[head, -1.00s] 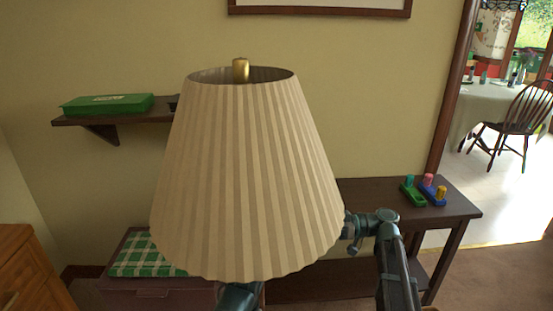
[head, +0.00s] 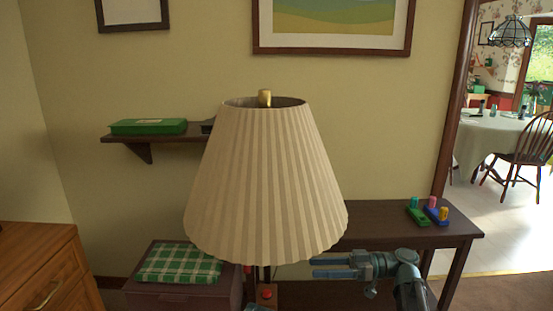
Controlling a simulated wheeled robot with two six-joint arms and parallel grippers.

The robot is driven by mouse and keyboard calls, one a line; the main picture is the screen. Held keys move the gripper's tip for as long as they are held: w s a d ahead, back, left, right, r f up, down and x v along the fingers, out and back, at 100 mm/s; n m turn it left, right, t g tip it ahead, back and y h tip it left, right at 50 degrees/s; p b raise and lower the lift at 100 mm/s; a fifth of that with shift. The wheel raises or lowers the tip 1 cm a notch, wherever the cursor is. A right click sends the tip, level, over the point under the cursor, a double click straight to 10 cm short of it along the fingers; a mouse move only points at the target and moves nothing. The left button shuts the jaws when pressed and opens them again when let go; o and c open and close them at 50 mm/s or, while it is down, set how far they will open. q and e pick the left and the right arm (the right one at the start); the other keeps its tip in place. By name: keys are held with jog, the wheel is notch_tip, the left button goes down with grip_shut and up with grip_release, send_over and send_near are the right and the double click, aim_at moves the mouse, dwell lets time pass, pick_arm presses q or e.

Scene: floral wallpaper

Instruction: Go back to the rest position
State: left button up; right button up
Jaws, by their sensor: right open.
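My right gripper (head: 314,268) is at the lower right of centre in the head view. Its two fingers point left and are open, with nothing seen between them. The fingertips lie just below the right rim of a pleated beige lampshade (head: 265,185), to the right of the lamp's dark stem. I cannot tell how far they are from the lamp in depth. My left gripper is not in view; a small bluish part at the bottom edge is too cut off to identify.
The lamp's wooden base with a red button (head: 267,294) stands below the shade. A dark side table (head: 375,225) holds small green and blue objects (head: 418,213). A chest with a green checked cushion (head: 180,264), a wooden cabinet (head: 40,265) and a wall shelf (head: 170,138) are left.

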jog(key=s+a+f+m+h, duration=0.2)
jog(key=s+f+m+h, duration=0.15)
jog(key=f, duration=0.35)
jog(key=s+a+f+m+h, duration=0.25)
jog(key=f+m+h, duration=0.25)
jog(key=f, duration=0.3)
jog(key=s+d+f+m+h, duration=0.5)
jog(key=d+f+m+h, duration=0.15)
jog(key=d+h, duration=0.25)
pick_arm(q)
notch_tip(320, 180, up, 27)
jog(key=p, duration=2.6)
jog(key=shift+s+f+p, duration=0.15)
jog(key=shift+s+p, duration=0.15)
jog(key=shift+p, duration=0.05)
pick_arm(e)
jog(key=s+a+r+n, duration=0.1)
jog(key=s+a+r, duration=0.1)
jog(key=r, duration=0.6)
jog(key=s+a+r+n+h, duration=0.1)
jog(key=a+r, duration=0.3)
jog(key=r, duration=0.5)
jog(key=s+a+r+n, duration=0.1)
jog(key=s+a+r, duration=0.2)
jog(key=r, duration=0.6)
jog(key=shift+a+r+n+h, duration=0.15)
jog(key=shift+a+n+h, duration=0.25)
jog(key=shift+a, duration=0.2)
jog(key=shift+s, duration=0.1)
